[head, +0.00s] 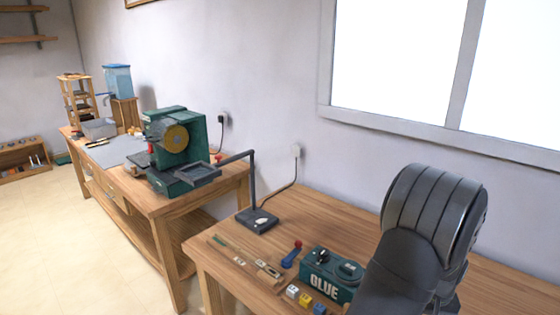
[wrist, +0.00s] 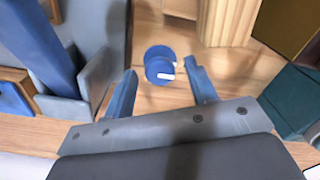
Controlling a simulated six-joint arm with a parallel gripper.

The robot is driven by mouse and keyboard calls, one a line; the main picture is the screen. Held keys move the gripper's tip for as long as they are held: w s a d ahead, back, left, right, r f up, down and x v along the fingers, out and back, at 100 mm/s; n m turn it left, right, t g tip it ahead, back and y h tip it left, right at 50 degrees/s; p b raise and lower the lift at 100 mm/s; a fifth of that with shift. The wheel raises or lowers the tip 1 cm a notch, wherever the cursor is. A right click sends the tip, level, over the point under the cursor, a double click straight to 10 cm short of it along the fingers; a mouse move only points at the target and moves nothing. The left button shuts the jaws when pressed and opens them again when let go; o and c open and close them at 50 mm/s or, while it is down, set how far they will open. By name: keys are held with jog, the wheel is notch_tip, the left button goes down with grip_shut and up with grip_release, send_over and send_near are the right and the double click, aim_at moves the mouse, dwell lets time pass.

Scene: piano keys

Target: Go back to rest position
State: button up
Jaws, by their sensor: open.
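My gripper (wrist: 160,76) is open in the wrist view, with a blue finger on each side. A round blue object with a small white mark (wrist: 158,58) shows between the fingertips in the picture. It appears to be beyond them, over the wooden surface, with gaps to both fingers. I cannot tell its exact height or distance. In the head view my dark arm (head: 425,225) stands over the right-hand bench, and my gripper is out of sight below the frame. No piano keys can be made out.
The wooden bench (head: 335,218) holds a green box marked "GLUE" (head: 318,284), small coloured blocks (head: 305,299), a red-and-blue tool (head: 291,254) and a black lamp base (head: 257,220). A green machine (head: 165,140) stands on the left bench. Bench behind the glue box is clear.

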jog(key=m, duration=0.4)
jog(key=shift+m, duration=2.2)
jog(key=o, duration=1.1)
jog(key=shift+c, duration=0.2)
jog(key=a+r+n, duration=0.2)
jog(key=a+r, duration=0.4)
jog(key=r, duration=0.7)
jog(key=a+r+n, duration=0.1)
jog(key=a+r, duration=0.5)
jog(key=r, duration=0.6)
jog(key=f, duration=0.6)
jog(key=s+f, duration=0.1)
jog(key=f, duration=0.2)
jog(key=shift+f, duration=0.25)
